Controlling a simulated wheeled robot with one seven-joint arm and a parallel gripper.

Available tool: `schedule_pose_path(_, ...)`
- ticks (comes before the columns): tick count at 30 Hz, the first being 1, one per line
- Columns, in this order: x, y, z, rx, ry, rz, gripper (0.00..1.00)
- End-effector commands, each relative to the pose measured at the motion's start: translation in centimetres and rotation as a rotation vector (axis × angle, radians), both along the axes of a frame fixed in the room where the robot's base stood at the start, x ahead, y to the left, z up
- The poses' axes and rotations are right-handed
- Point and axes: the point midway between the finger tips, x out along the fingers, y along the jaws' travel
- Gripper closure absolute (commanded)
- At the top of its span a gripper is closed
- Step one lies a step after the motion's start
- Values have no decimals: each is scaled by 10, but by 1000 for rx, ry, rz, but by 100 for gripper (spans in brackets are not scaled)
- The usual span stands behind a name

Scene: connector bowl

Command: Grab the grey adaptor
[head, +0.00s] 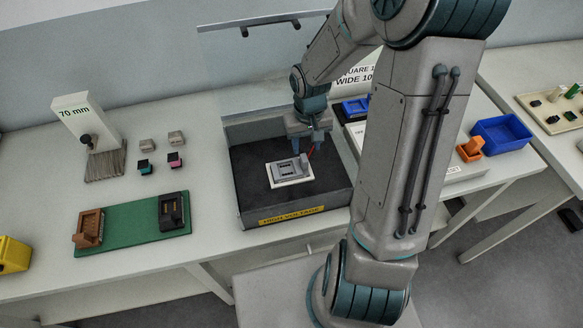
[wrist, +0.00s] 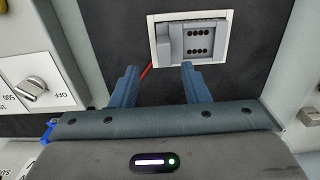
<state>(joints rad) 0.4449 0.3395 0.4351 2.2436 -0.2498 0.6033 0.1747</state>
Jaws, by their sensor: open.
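A grey device (head: 289,168) with dark holes sits on a white plate inside the black-floored box. It also shows in the wrist view (wrist: 198,40), with a raised grey block at its left side. Two small grey blocks, one at the left (head: 147,145) and one at the right (head: 176,138), lie on the table left of the box. I cannot tell from its looks alone which grey piece is the adaptor. My gripper (head: 308,146) is open and empty, fingers pointing down above the box floor near the grey device. It also shows in the wrist view (wrist: 158,72).
The box (head: 292,214) is labelled high voltage and has a clear panel (head: 235,75) behind. A red wire (wrist: 147,70) lies by the device. A green board (head: 130,226) carries brown and black pieces. A 70 mm stand (head: 80,120) and blue bin (head: 500,133) stand farther off.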

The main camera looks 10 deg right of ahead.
Motion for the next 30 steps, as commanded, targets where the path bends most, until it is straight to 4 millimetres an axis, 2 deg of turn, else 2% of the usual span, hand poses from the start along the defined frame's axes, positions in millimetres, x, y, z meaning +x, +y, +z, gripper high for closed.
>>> schedule_pose_path(5, -1, 2, -9, 1, 2, 0, 58)
schedule_pose_path(15, -4, 6, -50, 0, 2, -1, 58)
schedule_pose_path(25, -4, 6, -55, 0, -1, 0, 58)
schedule_pose_path(27, -4, 6, -55, 0, -1, 0, 78)
schedule_pose_path(30, -4, 6, -55, 0, -1, 0, 100)
